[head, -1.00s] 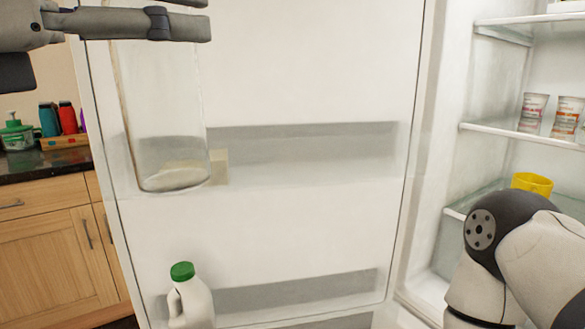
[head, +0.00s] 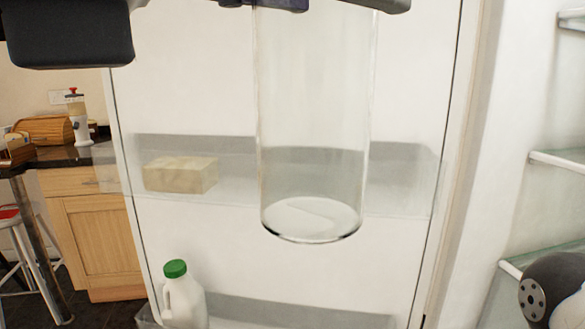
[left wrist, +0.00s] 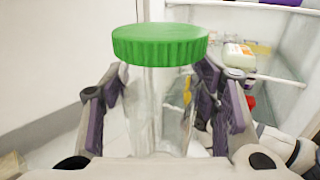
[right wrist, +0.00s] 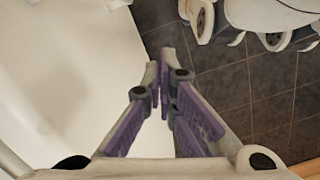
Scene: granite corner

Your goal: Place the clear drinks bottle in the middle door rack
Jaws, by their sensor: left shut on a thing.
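The clear drinks bottle (head: 315,130) hangs upright in my left gripper (head: 330,4), which is at the top edge of the head view. In the left wrist view its green cap (left wrist: 160,45) stands above the fingers, which close on the bottle's clear upper part. The middle door rack (head: 405,192) is a clear-fronted shelf on the white fridge door. The bottle's base appears in front of the rack, a little below its front's lower edge in the picture; whether they touch cannot be told. My right gripper (right wrist: 160,75) is shut and empty, by a white surface.
A pale block (head: 180,174) sits at the left of the middle rack. A white milk bottle with a green cap (head: 183,298) stands in the lower rack. Right of the bottle, the middle rack is empty. Fridge shelves (head: 562,160) are at right, a wooden counter unit at left.

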